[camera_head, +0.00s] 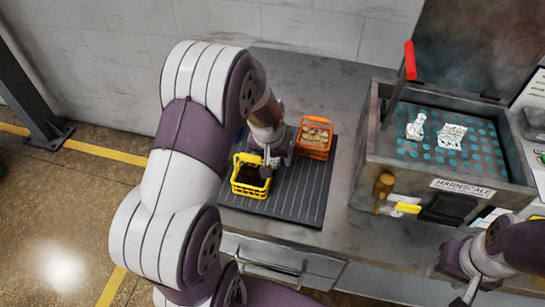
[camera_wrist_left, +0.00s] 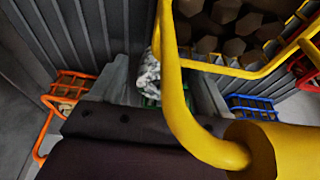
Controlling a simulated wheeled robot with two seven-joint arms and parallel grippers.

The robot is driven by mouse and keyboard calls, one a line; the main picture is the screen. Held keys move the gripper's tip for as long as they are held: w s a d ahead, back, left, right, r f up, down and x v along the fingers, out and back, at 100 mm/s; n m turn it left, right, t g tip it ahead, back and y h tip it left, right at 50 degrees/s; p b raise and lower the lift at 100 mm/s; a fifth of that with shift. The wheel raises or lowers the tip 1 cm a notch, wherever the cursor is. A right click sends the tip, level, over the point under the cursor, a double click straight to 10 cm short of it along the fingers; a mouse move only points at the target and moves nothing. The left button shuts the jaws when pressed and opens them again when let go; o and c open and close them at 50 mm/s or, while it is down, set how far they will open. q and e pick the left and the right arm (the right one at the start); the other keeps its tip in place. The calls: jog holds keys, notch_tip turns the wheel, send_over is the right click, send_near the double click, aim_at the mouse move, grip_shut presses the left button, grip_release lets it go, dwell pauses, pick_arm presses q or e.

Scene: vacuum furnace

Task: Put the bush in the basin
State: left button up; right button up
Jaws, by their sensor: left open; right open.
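I cannot pick out the bush with certainty. In the left wrist view a crumpled silvery piece (camera_wrist_left: 149,72) shows between my finger shapes, partly behind a yellow handle; it may be the bush. My left gripper (camera_head: 269,162) is open above the mat, by the inner side of the yellow basket (camera_head: 236,183). It also shows in the left wrist view (camera_wrist_left: 160,95). The likely basin is the open tub (camera_head: 430,108) of the HARNSCALE machine at right, with a teal-dotted floor and two silvery pieces on it. My right gripper (camera_head: 467,291) is open at the bottom right, low beside the counter.
An orange basket (camera_head: 317,135) of tan pieces stands behind the yellow one on a dark ribbed mat (camera_head: 285,205). The yellow basket holds dark chunks. A blue basket (camera_wrist_left: 250,108) shows in the wrist view. The machine's red-tipped lever (camera_head: 410,62) stands upright. The mat's front is clear.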

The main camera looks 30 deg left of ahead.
pick_arm(q)
grip_shut()
jog(key=shift+r, duration=0.15)
